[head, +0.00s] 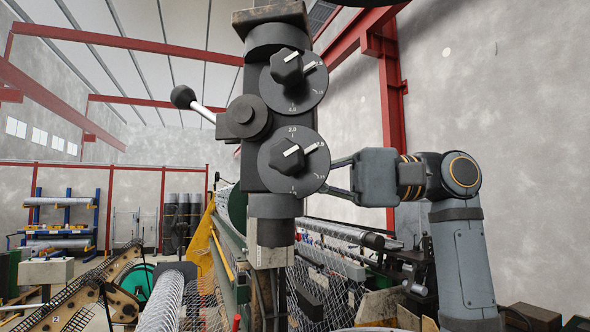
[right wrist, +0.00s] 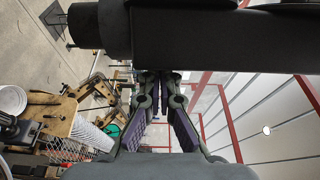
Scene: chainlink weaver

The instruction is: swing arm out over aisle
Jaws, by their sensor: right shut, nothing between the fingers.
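A dark control head with two round dials, an upper dial (head: 293,80) and a lower dial (head: 293,161), hangs on a vertical column (head: 275,225) in the middle of the head view. A lever with a black ball knob (head: 183,97) sticks out to its left. My right gripper (head: 330,178) reaches in from the right, its fingertips at the right edge of the lower dial; contact cannot be told. In the right wrist view the gripper (right wrist: 158,80) is shut with nothing between its fingers, and a dark cylindrical part (right wrist: 100,28) crosses above it. My left gripper is out of view.
Chain-link mesh (head: 325,295) and a green-framed machine stand behind and below the column. A roll of mesh (head: 160,300) and a wooden-sided conveyor (head: 120,285) are at lower left. A blue rack (head: 65,215) stands farther back. A red post (head: 389,110) rises behind at right.

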